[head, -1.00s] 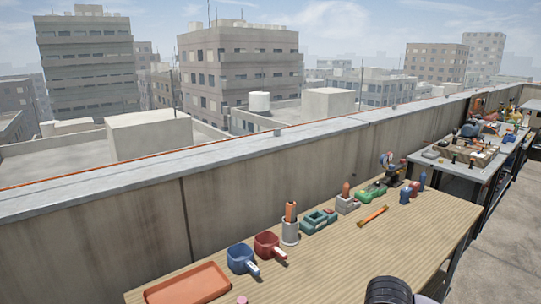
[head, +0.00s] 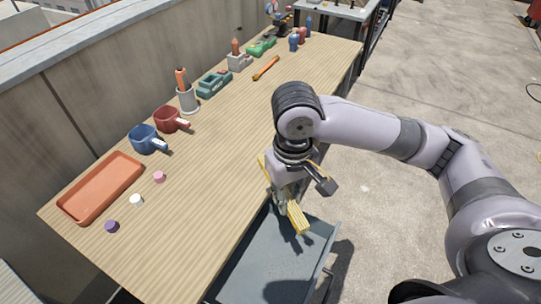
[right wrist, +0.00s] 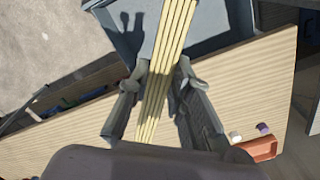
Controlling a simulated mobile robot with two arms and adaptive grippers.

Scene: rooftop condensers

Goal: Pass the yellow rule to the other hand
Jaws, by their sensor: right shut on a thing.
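The yellow rule (head: 296,216) is a folded stack of long yellow strips. My right gripper (head: 284,195) is shut on it and holds it above the near edge of the wooden table and the grey cart. In the right wrist view the rule (right wrist: 168,60) runs lengthwise between the two fingers of the right gripper (right wrist: 160,85), and its far end points over the grey tray. My left gripper is not in view.
The wooden table (head: 215,150) bears an orange tray (head: 100,188), a blue mug (head: 145,139), a red mug (head: 170,119), small caps and several tools along the wall. A grey cart (head: 268,262) stands at the near edge. The table's middle is clear.

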